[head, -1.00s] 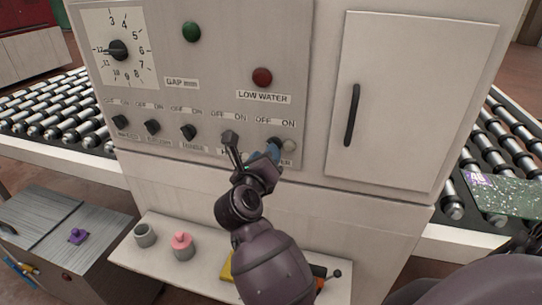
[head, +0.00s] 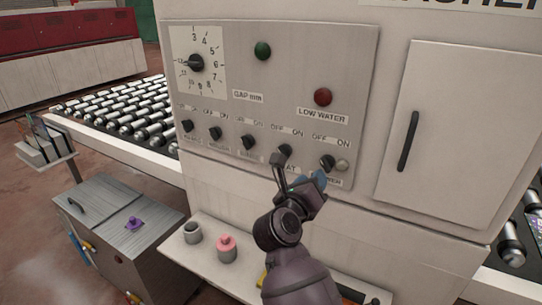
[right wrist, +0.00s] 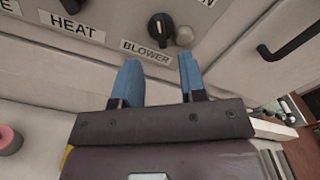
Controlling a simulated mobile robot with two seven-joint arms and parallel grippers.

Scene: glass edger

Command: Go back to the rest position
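My right gripper (head: 299,180) is in front of the control panel (head: 345,115), just below the HEAT knob (head: 284,152) and the BLOWER knob (head: 328,162). In the right wrist view its two blue fingers (right wrist: 159,75) stand apart with nothing between them. The BLOWER knob (right wrist: 160,28) is beyond the fingertips and clear of them, with a pale round button (right wrist: 183,36) beside it. The HEAT knob also shows in part at the top left of that view (right wrist: 72,4). My left gripper is in neither current view.
A shelf below the panel holds a grey cup (head: 192,232) and a pink-topped item (head: 227,248). A grey cabinet (head: 100,215) with a purple item (head: 134,223) stands at the left. Roller conveyors (head: 120,110) flank the machine. A handled door (head: 450,120) is at the right.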

